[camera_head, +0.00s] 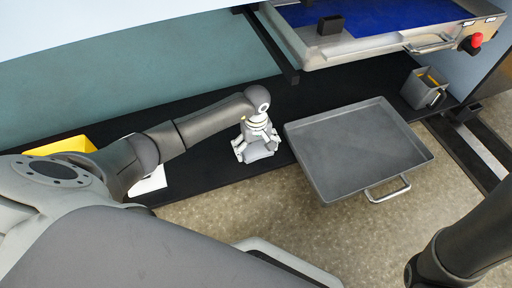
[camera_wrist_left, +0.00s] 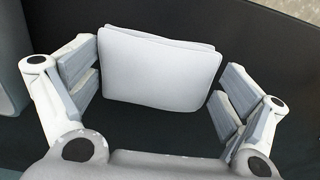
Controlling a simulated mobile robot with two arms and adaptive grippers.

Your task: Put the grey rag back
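The grey rag (camera_wrist_left: 160,68) is a folded, light grey pad between the two spread fingers of my left gripper (camera_wrist_left: 158,95) in the left wrist view. Dark gaps show on both sides, wider on the right, so the fingers do not clamp it. In the head view the left gripper (camera_head: 257,150) points down over the black shelf (camera_head: 215,165), with the rag (camera_head: 258,152) partly hidden beneath it. I cannot tell how far the rag is from the shelf surface. My right gripper is out of view; only a dark part of that arm shows at the lower right.
A grey tray (camera_head: 358,145) with a metal handle stands right of the left gripper. A grey bin (camera_head: 424,90) is at the far right of the shelf. A yellow bin (camera_head: 62,146) and a white item (camera_head: 150,183) are at left. A printer drawer (camera_head: 385,40) overhangs above.

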